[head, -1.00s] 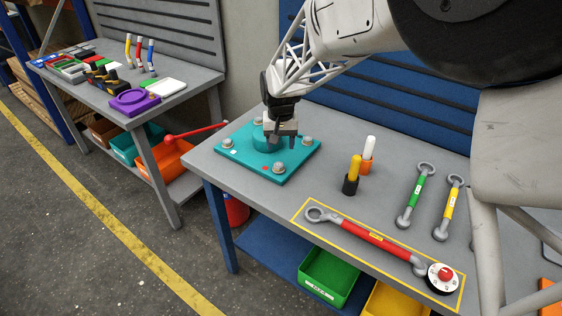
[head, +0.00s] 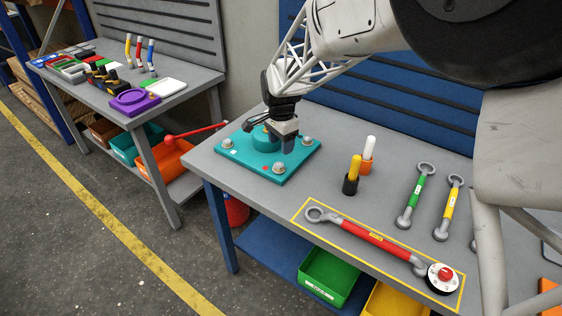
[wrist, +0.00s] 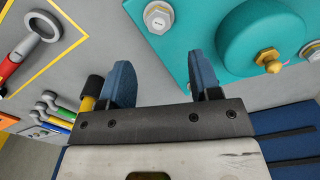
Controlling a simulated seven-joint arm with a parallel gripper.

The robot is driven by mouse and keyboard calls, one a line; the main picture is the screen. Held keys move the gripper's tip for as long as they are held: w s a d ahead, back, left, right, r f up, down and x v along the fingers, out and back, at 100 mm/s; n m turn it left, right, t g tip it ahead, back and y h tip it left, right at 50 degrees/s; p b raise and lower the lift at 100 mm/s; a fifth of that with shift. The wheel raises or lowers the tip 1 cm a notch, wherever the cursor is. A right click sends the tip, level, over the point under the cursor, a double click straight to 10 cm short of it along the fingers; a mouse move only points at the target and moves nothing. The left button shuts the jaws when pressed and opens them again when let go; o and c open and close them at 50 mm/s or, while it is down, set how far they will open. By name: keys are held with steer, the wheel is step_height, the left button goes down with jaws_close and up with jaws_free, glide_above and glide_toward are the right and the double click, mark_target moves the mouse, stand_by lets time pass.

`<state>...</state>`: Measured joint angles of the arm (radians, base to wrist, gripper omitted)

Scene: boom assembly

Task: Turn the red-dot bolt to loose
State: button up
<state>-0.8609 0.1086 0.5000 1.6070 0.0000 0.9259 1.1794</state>
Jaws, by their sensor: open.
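The teal plate (head: 262,172) lies on the grey bench, with silver hex bolts near its corners and a teal cylinder (head: 262,138) in the middle. A small red dot (head: 265,168) marks the plate beside the front bolt (head: 279,168). My gripper (head: 284,145) is open and empty above the plate, between the cylinder and the right bolt (head: 308,142). In the wrist view, my blue fingers (wrist: 162,65) stand apart with nothing between them. A silver bolt (wrist: 158,17) shows beyond them, and a brass fitting (wrist: 268,60) is on the cylinder. No red dot shows there.
A yellow-and-black tool (head: 352,174) and a white-and-orange one (head: 368,154) stand right of the plate. Green (head: 416,195) and yellow (head: 449,207) wrenches lie further right.

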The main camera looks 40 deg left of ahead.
mark_target(281, 164)
steer(key=shift+f, duration=0.1)
steer(key=shift+f, duration=3.85)
steer(key=c, duration=0.9)
